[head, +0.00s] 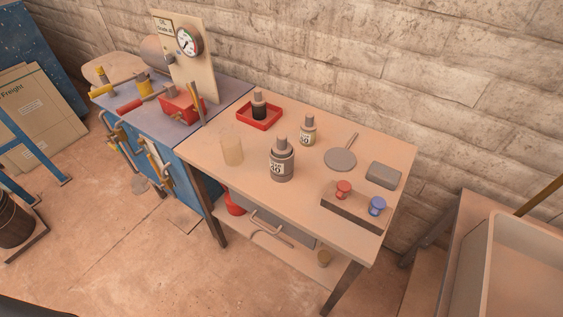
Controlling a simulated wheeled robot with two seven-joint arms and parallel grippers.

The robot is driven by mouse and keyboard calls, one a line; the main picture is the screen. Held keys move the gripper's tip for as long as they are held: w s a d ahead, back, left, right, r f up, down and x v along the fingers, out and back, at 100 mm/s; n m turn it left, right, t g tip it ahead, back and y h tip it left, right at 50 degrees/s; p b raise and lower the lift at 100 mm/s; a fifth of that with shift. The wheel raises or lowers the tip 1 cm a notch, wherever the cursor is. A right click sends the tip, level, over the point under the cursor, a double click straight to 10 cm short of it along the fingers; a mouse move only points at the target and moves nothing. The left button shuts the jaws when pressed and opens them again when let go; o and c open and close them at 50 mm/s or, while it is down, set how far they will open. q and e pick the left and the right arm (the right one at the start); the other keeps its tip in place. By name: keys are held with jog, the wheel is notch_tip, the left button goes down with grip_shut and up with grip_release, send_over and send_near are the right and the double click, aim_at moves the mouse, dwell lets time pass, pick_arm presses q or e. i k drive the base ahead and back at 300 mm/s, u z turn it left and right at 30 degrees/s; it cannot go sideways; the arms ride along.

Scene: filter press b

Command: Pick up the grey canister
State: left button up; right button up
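The grey canister (282,162) stands upright near the middle of the wooden table (240,190), with a narrower cap on top and a pale label on its front. It stands apart from the things around it. Neither of my grippers shows in the head view.
A clear beaker (232,150) stands left of the canister, and a pale bottle (308,131) behind it to the right. A dark bottle (259,108) sits in a red tray (245,118). A round grey paddle (340,160), grey block (383,175) and holder with red and blue knobs (345,206) lie right.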

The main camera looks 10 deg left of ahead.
aim_at(282, 170)
jog(key=z, duration=0.1)
jog(key=k, duration=0.8)
jog(key=z, duration=0.75)
jog(key=i, duration=0.5)
jog(key=z, duration=0.05)
